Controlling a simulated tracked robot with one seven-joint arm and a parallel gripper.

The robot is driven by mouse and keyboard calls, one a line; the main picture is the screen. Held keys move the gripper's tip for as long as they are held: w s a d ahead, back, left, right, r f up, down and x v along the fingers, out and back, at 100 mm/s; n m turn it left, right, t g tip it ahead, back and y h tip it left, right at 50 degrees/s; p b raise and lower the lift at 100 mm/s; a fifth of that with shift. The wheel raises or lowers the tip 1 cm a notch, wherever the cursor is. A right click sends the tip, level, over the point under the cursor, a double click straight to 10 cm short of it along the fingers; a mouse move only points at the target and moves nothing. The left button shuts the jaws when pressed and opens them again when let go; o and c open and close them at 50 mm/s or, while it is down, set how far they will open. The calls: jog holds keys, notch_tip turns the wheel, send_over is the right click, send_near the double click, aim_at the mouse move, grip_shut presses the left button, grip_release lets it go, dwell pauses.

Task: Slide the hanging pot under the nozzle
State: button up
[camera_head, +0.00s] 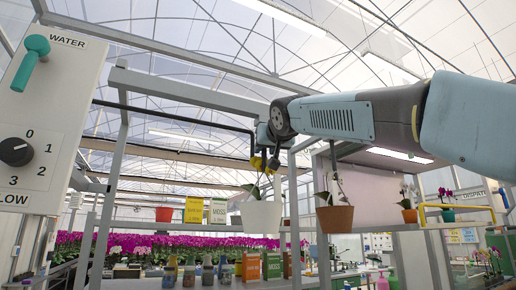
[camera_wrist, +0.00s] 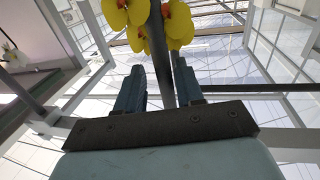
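The white hanging pot (camera_head: 261,218) is in the middle of the head view, with green leaves and yellow blooms (camera_head: 259,163) above it. My gripper (camera_head: 268,148) is above the pot, beside the blooms. In the wrist view its two fingers (camera_wrist: 160,80) are apart, with a dark rod (camera_wrist: 163,50) between or just beyond them. A narrow gap shows left of the rod; contact on the right is unclear. Yellow blooms (camera_wrist: 180,22) hang around the rod. A dark pipe or rail (camera_head: 170,118) runs from the left to near my gripper. I cannot make out the nozzle clearly.
A terracotta pot (camera_head: 335,219) hangs close to the right of the white pot. A panel with a WATER lever (camera_head: 32,62) and a dial (camera_head: 15,151) stands at the left. Grey frame posts (camera_head: 107,190) and a shelf of bottles (camera_head: 208,272) are behind.

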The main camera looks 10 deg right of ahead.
jog(key=s, duration=1.3)
jog(key=shift+s, duration=0.35)
jog(key=shift+d+f, duration=0.1)
notch_tip(320, 180, down, 30)
jog(key=d+g, duration=0.2)
jog(key=g, duration=0.5)
jog(key=s+f+g, duration=0.2)
jog(key=s+f, duration=0.3)
jog(key=f, duration=0.7)
jog(key=s+d+f+g, duration=0.1)
jog(key=s+f+g, duration=0.2)
jog(key=f, duration=0.9)
jog(key=shift+s+f, duration=0.15)
jog(key=shift+s, duration=0.8)
